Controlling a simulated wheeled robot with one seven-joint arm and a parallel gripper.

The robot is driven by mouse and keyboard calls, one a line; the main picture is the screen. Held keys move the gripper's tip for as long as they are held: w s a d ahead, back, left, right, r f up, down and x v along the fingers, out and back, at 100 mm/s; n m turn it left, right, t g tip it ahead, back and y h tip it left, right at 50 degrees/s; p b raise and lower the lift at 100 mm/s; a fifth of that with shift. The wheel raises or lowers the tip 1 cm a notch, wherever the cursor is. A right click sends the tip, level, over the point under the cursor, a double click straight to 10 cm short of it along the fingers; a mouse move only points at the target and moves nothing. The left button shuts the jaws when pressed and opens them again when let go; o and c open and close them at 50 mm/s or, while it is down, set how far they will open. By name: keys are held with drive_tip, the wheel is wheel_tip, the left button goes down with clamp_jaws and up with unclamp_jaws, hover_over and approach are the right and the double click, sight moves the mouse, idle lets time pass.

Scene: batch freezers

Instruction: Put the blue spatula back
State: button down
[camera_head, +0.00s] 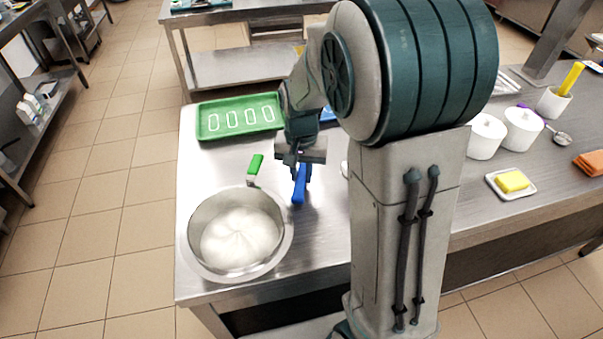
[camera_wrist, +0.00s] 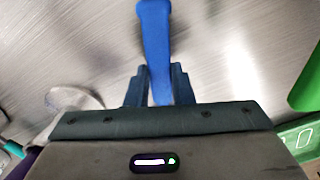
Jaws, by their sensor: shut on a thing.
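The blue spatula (camera_head: 299,186) is in my gripper (camera_head: 299,168) above the steel table, right of the metal bowl. In the wrist view its blue handle (camera_wrist: 155,40) runs up from between the two fingers of my gripper (camera_wrist: 160,82). My gripper is shut on it. The spatula's far end is hidden in both views. A green-handled tool (camera_head: 255,166) stands at the bowl's back edge; its green handle also shows at the right of the wrist view (camera_wrist: 308,82).
The metal bowl (camera_head: 190,235) holds a white mass. A green tray (camera_head: 209,134) with white outlined slots lies at the back left. A blue item (camera_head: 328,114) shows partly behind my arm. White canisters (camera_head: 486,138) and a butter dish (camera_head: 511,183) stand at the right.

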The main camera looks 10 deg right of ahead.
drive_tip(key=shift+f, duration=0.4)
drive_tip(key=shift+f, duration=0.2)
drive_tip(key=c, duration=1.3)
unclamp_jaws()
drive_tip(key=shift+o, duration=0.2)
wheel_tip(320, 180, up, 12)
drive_tip(key=s+d+f+n+t, duration=0.1)
drive_tip(key=s+n, duration=0.3)
drive_tip(key=s, duration=1.2)
drive_tip(key=shift+s+d+f+t, duration=0.15)
drive_tip(key=shift+f+t, duration=0.3)
drive_tip(key=shift+t, duration=0.45)
